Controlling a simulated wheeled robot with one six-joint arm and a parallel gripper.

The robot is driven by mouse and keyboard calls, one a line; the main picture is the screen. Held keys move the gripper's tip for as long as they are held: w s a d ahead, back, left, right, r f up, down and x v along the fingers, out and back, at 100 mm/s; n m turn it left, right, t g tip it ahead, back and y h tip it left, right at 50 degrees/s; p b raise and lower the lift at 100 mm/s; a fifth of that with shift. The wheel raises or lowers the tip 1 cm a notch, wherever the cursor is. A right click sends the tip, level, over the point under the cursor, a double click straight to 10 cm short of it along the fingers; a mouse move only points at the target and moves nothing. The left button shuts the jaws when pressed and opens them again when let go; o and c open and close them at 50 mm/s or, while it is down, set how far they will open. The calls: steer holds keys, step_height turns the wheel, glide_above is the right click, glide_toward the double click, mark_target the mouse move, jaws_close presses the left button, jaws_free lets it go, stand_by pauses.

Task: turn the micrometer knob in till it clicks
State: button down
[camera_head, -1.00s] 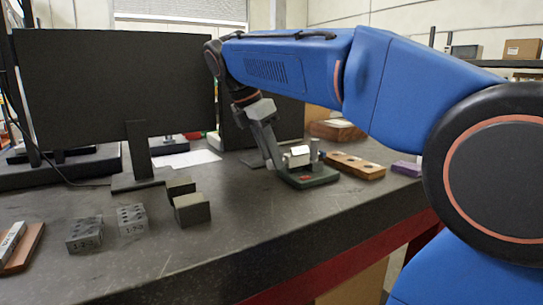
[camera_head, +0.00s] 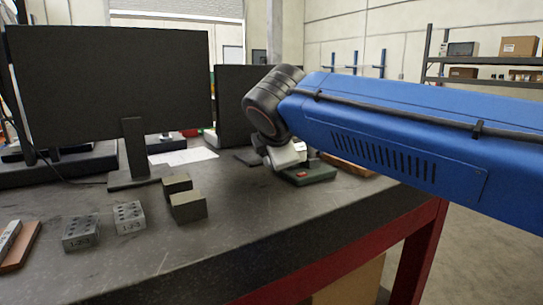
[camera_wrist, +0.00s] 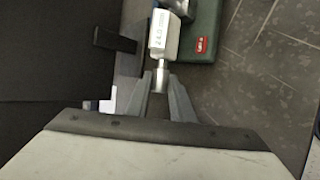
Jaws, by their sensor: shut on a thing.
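The micrometer stands in a dark green base (camera_head: 312,170) on the bench, with a red label in the wrist view (camera_wrist: 199,45). Its white body, marked with what looks like 24.0 mm, shows in the wrist view (camera_wrist: 164,32). The silver knob (camera_wrist: 161,72) points from that body toward my gripper (camera_wrist: 161,84). My gripper is shut on the knob, one grey finger on each side. In the head view my wrist and forearm hide the knob and most of the micrometer.
Two dark blocks (camera_head: 187,207) and two drilled grey blocks (camera_head: 80,233) stand left of the micrometer. A large monitor (camera_head: 110,85) is behind them. A wooden board (camera_head: 350,168) is partly hidden behind my forearm. The front of the bench (camera_head: 230,245) is clear.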

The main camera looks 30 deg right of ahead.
steer(key=shift+s+f+m+t+h, duration=0.1)
steer(key=shift+f+m+t+h, duration=0.15)
steer(key=shift+t, duration=0.7)
steer(key=shift+s+f+m+t+h, duration=0.15)
steer(key=shift+m+t, duration=0.15)
steer(key=shift+t, duration=0.6)
steer(key=shift+s+f+m+t+h, duration=0.1)
steer(key=shift+f+m+t+h, duration=0.15)
steer(key=shift+t, duration=0.7)
steer(key=c, duration=1.6)
jaws_free()
steer(key=shift+o, duration=0.2)
steer(key=shift+r, duration=0.1)
steer(key=shift+v, duration=2.1)
steer(key=shift+f+v, duration=0.15)
steer(key=shift+v, duration=1.55)
steer(key=shift+f+v, duration=0.1)
steer(key=shift+v, duration=1.6)
steer(key=shift+s+a+r, duration=0.1)
steer(key=shift+s, duration=0.35)
